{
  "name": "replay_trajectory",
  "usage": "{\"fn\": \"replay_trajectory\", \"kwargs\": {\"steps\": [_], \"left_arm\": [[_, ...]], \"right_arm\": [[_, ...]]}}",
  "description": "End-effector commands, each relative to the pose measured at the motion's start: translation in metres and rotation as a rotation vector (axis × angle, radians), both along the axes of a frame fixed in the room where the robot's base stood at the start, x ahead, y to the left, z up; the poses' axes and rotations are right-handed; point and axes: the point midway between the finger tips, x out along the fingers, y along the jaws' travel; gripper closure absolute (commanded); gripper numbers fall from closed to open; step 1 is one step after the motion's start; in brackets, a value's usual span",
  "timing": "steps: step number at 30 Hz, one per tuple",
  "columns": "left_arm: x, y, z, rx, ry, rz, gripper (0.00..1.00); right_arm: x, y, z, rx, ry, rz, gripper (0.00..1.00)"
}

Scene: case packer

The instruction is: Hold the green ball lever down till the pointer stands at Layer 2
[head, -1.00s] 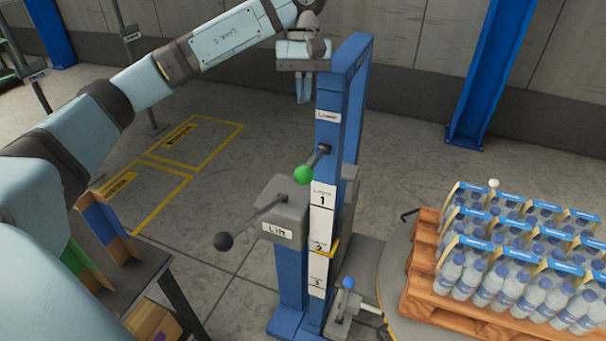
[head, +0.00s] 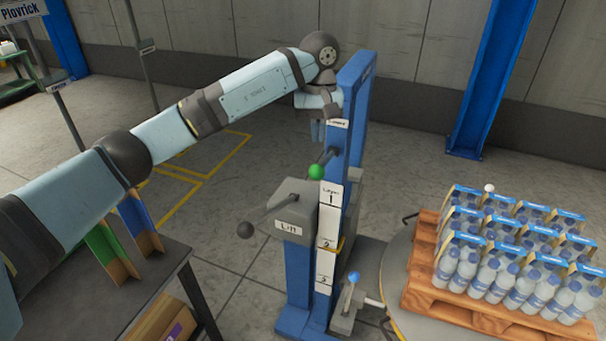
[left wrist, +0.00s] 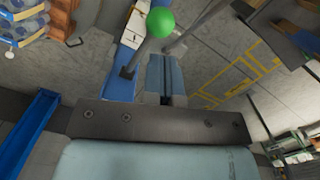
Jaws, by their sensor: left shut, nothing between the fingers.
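The green ball (head: 316,172) sits on the end of a short dark lever on the blue column (head: 355,110), angled down toward me. It also shows in the left wrist view (left wrist: 160,22). My left gripper (head: 318,133) points down, shut and empty, a little above the ball and apart from it in the picture. Its fingers show in the left wrist view (left wrist: 166,80). The white scale (head: 328,225) on the column carries Layer 1, 2 and 3 marks from top to bottom. A yellow pointer (head: 340,244) stands about level with the 2 mark. My right gripper is not in view.
A black ball lever (head: 246,230) sticks out from the grey Lift box (head: 300,205). A blue ball lever (head: 353,277) stands low on the column. A wooden pallet (head: 440,300) of bottle packs is at right; a dark table (head: 160,270) is at left.

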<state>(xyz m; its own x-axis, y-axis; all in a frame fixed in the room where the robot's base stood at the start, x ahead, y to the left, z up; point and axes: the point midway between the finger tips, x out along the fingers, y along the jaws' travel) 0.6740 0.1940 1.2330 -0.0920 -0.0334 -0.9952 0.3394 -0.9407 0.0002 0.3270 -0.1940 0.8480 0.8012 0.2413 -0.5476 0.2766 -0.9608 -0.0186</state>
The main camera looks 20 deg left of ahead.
Motion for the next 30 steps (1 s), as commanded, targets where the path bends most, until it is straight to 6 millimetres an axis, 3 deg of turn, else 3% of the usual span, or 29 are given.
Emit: {"fn": "replay_trajectory", "kwargs": {"steps": [11,24,30], "left_arm": [[-0.001,0.000,-0.004,0.000,0.001,0.000,1.00],[-0.006,-0.002,-0.054,-0.001,0.002,0.000,1.00],[-0.007,-0.002,-0.068,0.000,0.001,0.000,1.00]], "right_arm": [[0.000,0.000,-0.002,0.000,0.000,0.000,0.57],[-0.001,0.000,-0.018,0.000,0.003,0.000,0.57],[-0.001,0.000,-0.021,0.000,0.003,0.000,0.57]]}}
